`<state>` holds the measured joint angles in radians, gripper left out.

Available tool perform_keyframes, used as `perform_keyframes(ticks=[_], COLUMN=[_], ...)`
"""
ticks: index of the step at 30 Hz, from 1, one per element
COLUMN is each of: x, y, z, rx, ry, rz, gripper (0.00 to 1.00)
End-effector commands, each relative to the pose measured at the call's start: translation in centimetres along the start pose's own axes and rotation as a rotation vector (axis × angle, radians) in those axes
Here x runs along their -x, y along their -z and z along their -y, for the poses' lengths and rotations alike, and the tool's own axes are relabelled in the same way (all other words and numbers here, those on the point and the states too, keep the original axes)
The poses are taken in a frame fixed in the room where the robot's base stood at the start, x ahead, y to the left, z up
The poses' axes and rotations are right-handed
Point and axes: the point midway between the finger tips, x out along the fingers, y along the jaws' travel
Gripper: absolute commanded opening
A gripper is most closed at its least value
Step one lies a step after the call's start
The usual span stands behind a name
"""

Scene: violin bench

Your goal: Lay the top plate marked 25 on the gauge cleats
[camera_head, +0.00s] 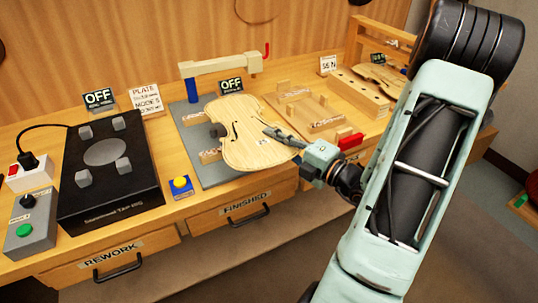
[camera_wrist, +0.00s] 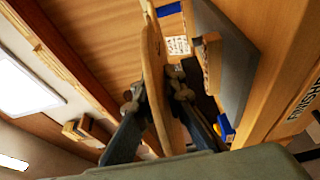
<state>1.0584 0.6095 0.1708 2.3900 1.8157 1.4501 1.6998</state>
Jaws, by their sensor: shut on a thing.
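A pale violin top plate (camera_head: 246,147) with f-holes lies roughly flat over a grey gauge board (camera_head: 185,114). I cannot read a 25 on it. My gripper (camera_head: 275,133) is shut on its near right edge. In the wrist view my gripper (camera_wrist: 160,88) has one finger on each side of the plate (camera_wrist: 153,50), seen edge-on. Wooden cleats (camera_head: 209,156) on the board show at the plate's left side; others are hidden under it. In the wrist view a gap shows between the plate and a cleat (camera_wrist: 209,62), so the plate is held above.
A black tap box (camera_head: 110,170) is at left, with a yellow button (camera_head: 180,185) between. A wooden cradle board (camera_head: 305,110) and a slotted block (camera_head: 357,95) stand right.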

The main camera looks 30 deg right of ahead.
Motion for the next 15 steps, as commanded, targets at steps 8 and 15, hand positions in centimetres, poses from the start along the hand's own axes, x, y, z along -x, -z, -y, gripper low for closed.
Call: perform_keyframes(ticks=[8, 15], x=[-2.0, -2.7], y=[-1.0, -1.5], z=[2.8, 5.5], rx=[0.002, 0.000], ry=[-0.001, 0.000], rz=[-0.002, 0.000], gripper=[0.00, 0.00])
